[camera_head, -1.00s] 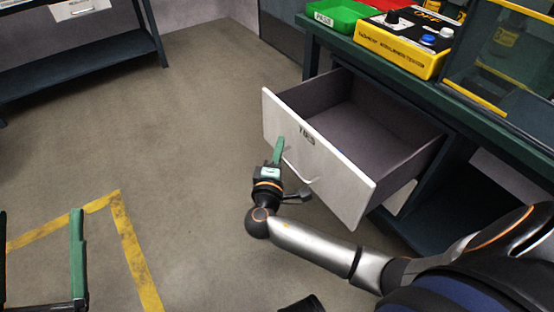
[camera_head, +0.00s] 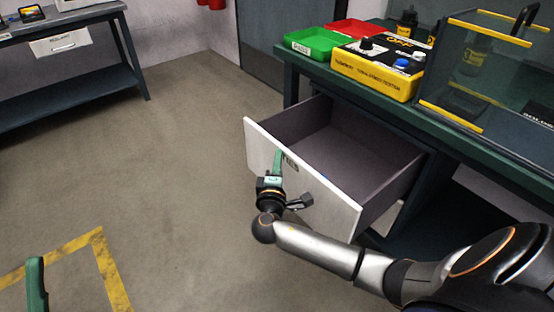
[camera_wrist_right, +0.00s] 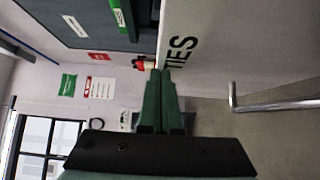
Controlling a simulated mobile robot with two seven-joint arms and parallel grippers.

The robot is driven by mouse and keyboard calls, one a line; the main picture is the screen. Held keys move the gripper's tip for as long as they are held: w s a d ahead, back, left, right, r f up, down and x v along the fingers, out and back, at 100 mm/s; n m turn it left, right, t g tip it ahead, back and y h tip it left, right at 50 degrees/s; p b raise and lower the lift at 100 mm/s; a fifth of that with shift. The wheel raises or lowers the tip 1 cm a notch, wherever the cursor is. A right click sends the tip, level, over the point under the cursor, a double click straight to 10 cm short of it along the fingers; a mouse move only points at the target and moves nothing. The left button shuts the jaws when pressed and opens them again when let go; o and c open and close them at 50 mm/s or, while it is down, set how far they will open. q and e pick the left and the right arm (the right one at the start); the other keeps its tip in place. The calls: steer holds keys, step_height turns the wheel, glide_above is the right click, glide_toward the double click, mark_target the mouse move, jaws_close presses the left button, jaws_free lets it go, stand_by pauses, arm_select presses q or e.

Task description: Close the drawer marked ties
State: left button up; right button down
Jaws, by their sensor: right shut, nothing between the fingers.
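The drawer marked ties (camera_head: 335,200) is pulled well out from under the green-topped bench, and its inside is empty. Its white front also shows in the right wrist view (camera_wrist_right: 225,45), with the letters TIES and a metal bar handle (camera_wrist_right: 275,106). My right gripper (camera_head: 278,158) is shut and empty, with its green fingers upright at the outer face of the drawer front. In the right wrist view the fingertips (camera_wrist_right: 160,72) are beside the label; I cannot tell whether they touch. Part of my left gripper (camera_head: 36,285) shows at the lower left, away from the drawer.
The bench (camera_head: 450,130) carries a green bin (camera_head: 312,43), a red bin (camera_head: 355,28), a yellow tester box (camera_head: 375,72) and a glass-sided case (camera_head: 485,70). Another bench (camera_head: 70,105) stands at the far left. The floor left of the drawer is clear, with yellow tape marking (camera_head: 105,265).

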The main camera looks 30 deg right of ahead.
arm_select(q)
step_height(320, 180, down, 6)
steer(key=n+b, duration=0.1)
steer(key=b, duration=0.5)
steer(key=shift+d+f, duration=0.2)
steer(key=shift+d, duration=0.1)
arm_select(e)
steer(key=w+d, duration=0.2)
steer(key=d, duration=2.4)
steer(key=shift+d, duration=0.35)
arm_select(q)
steer(key=shift+a, duration=0.15)
arm_select(e)
steer(key=shift+a, duration=0.2)
